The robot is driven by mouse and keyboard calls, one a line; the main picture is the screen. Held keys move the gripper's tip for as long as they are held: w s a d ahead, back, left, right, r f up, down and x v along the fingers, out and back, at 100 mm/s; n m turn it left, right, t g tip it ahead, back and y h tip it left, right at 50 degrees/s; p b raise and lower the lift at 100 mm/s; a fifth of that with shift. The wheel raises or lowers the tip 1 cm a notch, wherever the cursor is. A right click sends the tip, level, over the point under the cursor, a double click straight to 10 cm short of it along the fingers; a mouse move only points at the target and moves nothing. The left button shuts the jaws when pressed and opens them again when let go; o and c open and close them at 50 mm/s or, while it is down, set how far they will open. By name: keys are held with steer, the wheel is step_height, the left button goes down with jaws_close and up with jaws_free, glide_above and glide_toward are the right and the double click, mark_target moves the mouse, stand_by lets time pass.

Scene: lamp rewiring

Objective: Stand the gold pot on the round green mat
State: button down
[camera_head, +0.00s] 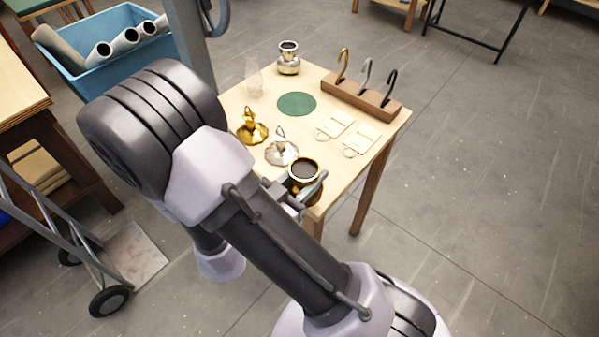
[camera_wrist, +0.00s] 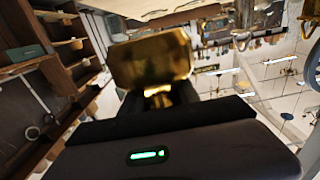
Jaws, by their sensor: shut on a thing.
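The gold pot (camera_head: 304,171) is at the near corner of the table, upright, with its dark round opening facing up. My gripper (camera_head: 312,189) is shut on it, with one finger showing at its right side; my arm hides part of its lower body. In the wrist view the gold pot (camera_wrist: 152,60) fills the space ahead of my gripper (camera_wrist: 158,100). I cannot tell whether the pot touches the table. The round green mat (camera_head: 296,104) lies flat and bare near the middle of the table, farther back than the pot.
A silver pot (camera_head: 288,58) stands behind the mat and a clear glass piece (camera_head: 254,82) stands to its left. A gold lamp part (camera_head: 251,127) and a silver one (camera_head: 281,150) lie between pot and mat. A wooden hook rack (camera_head: 361,98) and white tags (camera_head: 335,125) are at right.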

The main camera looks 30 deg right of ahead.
steer(key=w+f+b, duration=0.1)
steer(key=w, duration=0.1)
steer(key=w+d+f+b, duration=0.1)
steer(key=w+f, duration=0.1)
steer(key=w+f+b, duration=0.1)
steer(key=w, duration=0.2)
steer(key=shift+d+f+b, duration=0.15)
steer(key=shift+d+b, duration=0.15)
steer(key=shift+d, duration=0.05)
steer(key=c, duration=0.9)
jaws_free()
